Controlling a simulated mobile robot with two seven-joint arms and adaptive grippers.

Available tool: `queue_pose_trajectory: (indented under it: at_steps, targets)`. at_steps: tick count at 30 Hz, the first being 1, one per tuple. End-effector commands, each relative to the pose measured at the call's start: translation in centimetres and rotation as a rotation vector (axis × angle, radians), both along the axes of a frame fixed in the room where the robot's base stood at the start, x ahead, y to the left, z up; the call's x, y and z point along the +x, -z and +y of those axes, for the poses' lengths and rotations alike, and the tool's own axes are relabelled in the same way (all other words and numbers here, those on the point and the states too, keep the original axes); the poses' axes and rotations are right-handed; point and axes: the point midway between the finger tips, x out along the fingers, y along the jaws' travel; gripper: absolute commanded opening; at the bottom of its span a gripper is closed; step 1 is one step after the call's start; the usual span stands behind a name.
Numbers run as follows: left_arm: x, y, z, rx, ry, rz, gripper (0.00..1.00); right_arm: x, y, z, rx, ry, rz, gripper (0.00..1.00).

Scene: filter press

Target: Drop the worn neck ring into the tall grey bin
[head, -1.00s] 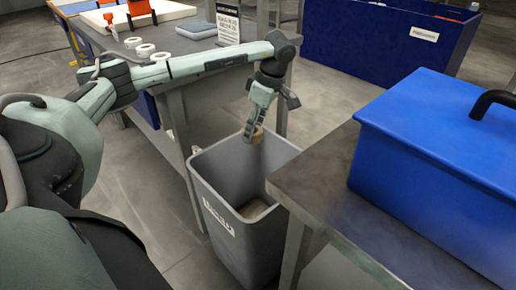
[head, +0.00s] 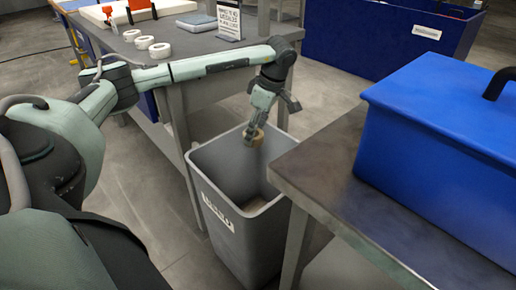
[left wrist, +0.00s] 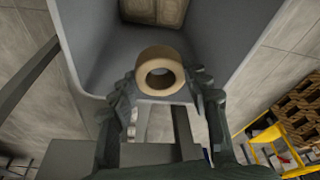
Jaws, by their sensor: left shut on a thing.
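The worn neck ring (head: 256,138) is a tan ring held in my left gripper (head: 252,133), over the open mouth of the tall grey bin (head: 233,229). In the left wrist view the ring (left wrist: 160,57) sits between the two dark fingers of my left gripper (left wrist: 165,85), its hole facing the camera. The bin's grey walls (left wrist: 227,30) surround the ring in that view, and a brownish thing lies at the bin's bottom (left wrist: 153,10). The bin has a white label on its front. My right gripper is not in view.
A grey table with white rings (head: 160,50) and a sign (head: 229,20) stands behind the bin. A metal table (head: 355,215) with a blue box (head: 440,150) is close on the bin's right. A large blue crate (head: 370,38) stands at the back.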

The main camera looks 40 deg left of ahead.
Motion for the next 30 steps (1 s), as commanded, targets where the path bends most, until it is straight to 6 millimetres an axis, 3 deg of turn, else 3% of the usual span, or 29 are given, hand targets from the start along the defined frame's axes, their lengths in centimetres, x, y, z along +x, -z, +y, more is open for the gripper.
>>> queue_pose_trajectory:
  at_steps: [10,11,16,26,30]
  targets:
    - [0.0,0.1,0.0,0.0,0.0,0.0,0.19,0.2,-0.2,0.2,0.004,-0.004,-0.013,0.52]
    - [0.0,0.1,0.0,0.0,0.0,0.0,0.49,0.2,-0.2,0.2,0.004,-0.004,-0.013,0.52]
    - [0.0,0.1,0.0,0.0,0.0,0.0,0.7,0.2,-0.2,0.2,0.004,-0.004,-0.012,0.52]
    - [0.0,-0.1,0.0,0.0,0.0,0.0,0.71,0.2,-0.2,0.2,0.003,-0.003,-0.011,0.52]
    - [0.2,-1.3,-0.4,-0.001,0.001,-0.003,0.71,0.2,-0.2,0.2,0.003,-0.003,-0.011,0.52]
